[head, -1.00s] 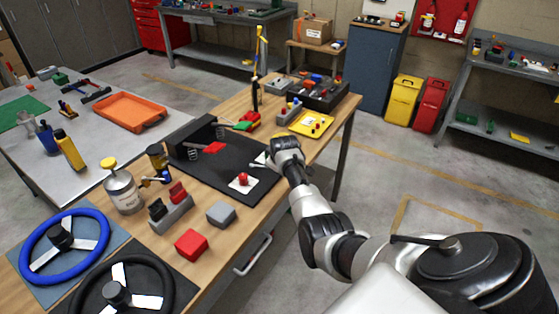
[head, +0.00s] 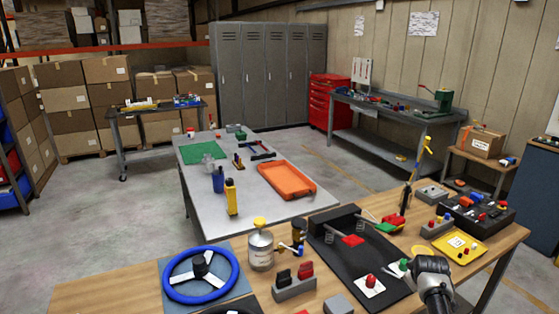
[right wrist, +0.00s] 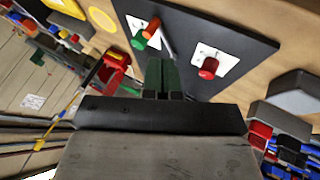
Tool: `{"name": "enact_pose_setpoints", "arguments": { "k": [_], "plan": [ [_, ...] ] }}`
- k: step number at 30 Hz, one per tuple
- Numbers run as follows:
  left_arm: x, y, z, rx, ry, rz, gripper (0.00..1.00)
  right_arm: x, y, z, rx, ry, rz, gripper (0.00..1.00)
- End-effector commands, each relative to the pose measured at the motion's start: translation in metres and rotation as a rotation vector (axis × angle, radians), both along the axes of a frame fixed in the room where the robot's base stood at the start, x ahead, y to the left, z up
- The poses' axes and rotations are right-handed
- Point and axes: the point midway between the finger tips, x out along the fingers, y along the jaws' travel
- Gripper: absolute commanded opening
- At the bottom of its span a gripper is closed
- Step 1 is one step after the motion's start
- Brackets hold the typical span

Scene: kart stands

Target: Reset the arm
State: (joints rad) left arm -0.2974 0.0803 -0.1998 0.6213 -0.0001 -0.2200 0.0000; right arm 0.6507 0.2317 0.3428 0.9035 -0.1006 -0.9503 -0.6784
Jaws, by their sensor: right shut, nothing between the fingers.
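My right arm reaches in at the lower right of the head view, with its wrist and hand (head: 433,270) by the right edge of the black board (head: 338,262); its fingertips do not show clearly there. In the right wrist view my right gripper (right wrist: 164,78) is shut and empty, its dark fingers over the black board. A white card with a red knob (right wrist: 208,67) lies on the board. Beside it is a second white card with a green-ended lever and an orange-red part (right wrist: 150,30); its green knob (head: 404,265) also shows in the head view. My left gripper is not in view.
The blue steering wheel (head: 201,275), a metal can (head: 261,250) and a red-and-black switch block (head: 294,284) stand left of the board. A grey table holds an orange tray (head: 286,180).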

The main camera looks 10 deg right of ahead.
Motion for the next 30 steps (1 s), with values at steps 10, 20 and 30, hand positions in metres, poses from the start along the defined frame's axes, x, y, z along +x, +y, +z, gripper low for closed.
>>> {"name": "enact_pose_setpoints", "arguments": {
  "k": [10,20,30],
  "plan": [
    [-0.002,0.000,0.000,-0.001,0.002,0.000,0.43,-0.128,0.085,-0.043,0.019,0.082,-0.020,0.00],
    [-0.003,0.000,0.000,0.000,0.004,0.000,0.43,-0.277,0.201,-0.029,0.181,0.158,-0.019,0.00],
    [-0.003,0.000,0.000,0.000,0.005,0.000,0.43,-0.360,0.252,0.005,0.307,0.209,-0.037,0.00]
  ]
}}
